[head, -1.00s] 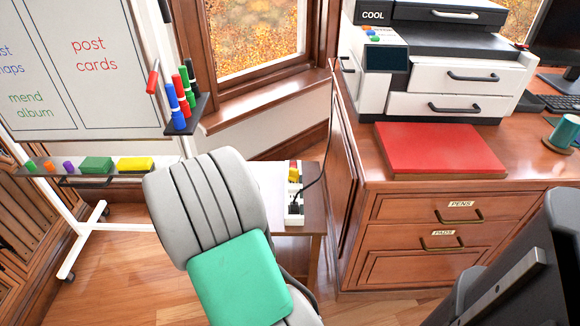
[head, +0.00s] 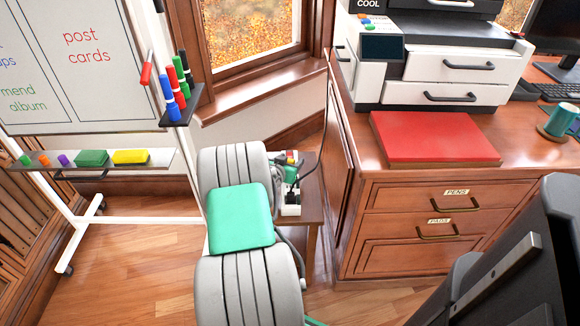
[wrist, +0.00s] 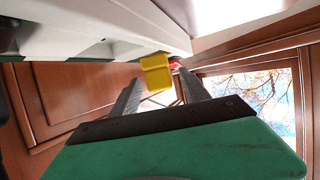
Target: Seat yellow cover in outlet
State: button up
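The yellow cover (wrist: 157,73) is a small block at the far ends of my fingers in the wrist view. It also shows small in the head view (head: 290,160), beside a red piece. My gripper (wrist: 160,76) has its two grey fingers apart, one on each side of the cover. A narrow gap shows by the right finger; contact on the left is unclear. The white outlet strip (head: 290,209) with dark plugs sits on a low wooden table right of my arm in the head view. My arm hides part of the table, and the outlet's opening cannot be made out.
The wooden desk (head: 347,160) stands close on the right, with a red pad (head: 430,137) and a printer on top. A whiteboard stand (head: 75,211) is on the left. A pale body (wrist: 105,35) with a dark recess fills the wrist view's upper left.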

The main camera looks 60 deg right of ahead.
grip_shut()
dwell(0.3)
jog(key=shift+r, duration=0.15)
